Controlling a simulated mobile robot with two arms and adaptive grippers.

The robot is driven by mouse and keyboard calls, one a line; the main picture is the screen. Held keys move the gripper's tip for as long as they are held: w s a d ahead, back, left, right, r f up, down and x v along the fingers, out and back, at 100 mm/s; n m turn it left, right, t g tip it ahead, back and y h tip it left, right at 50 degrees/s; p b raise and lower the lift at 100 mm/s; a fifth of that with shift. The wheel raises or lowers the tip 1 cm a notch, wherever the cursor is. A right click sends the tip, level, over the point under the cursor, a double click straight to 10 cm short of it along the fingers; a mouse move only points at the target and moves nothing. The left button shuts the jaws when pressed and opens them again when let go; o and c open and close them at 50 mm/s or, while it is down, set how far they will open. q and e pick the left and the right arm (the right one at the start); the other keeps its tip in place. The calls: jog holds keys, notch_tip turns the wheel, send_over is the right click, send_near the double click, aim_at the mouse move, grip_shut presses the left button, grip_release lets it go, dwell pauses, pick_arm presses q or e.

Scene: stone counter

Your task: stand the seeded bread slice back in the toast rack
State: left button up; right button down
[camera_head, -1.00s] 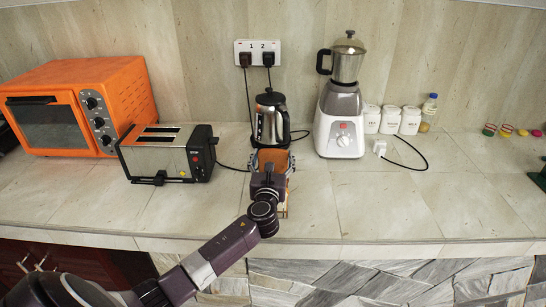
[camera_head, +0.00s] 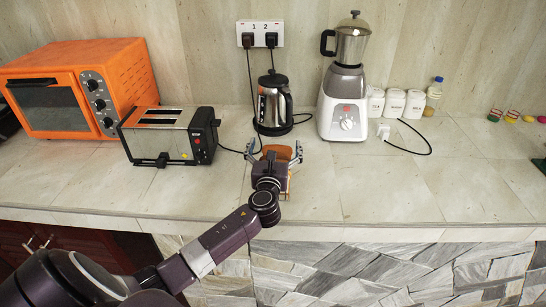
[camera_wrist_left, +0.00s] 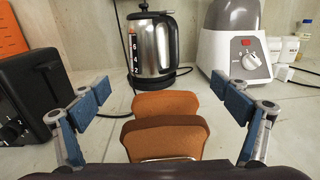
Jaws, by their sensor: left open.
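In the left wrist view two orange-brown bread slices stand upright one behind the other, a near slice (camera_wrist_left: 165,136) with a dark crust edge and a far slice (camera_wrist_left: 165,103). Seeds cannot be made out on either. A thin metal wire, seemingly of the toast rack (camera_wrist_left: 168,159), shows at the near slice's foot; the rest of the rack is hidden. In the head view bread (camera_head: 279,152) shows between the fingers of my left gripper (camera_head: 274,150). That gripper is open, its fingers to either side of the slices and apart from them. My right gripper is not in view.
A steel kettle (camera_head: 272,104) stands just behind the bread. A black and steel toaster (camera_head: 166,137) and orange oven (camera_head: 75,90) are left. A blender (camera_head: 343,95), white jars (camera_head: 394,103) and a loose cable (camera_head: 420,150) are right. The front right counter is clear.

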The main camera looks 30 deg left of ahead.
pick_arm(q)
jog(key=v, duration=1)
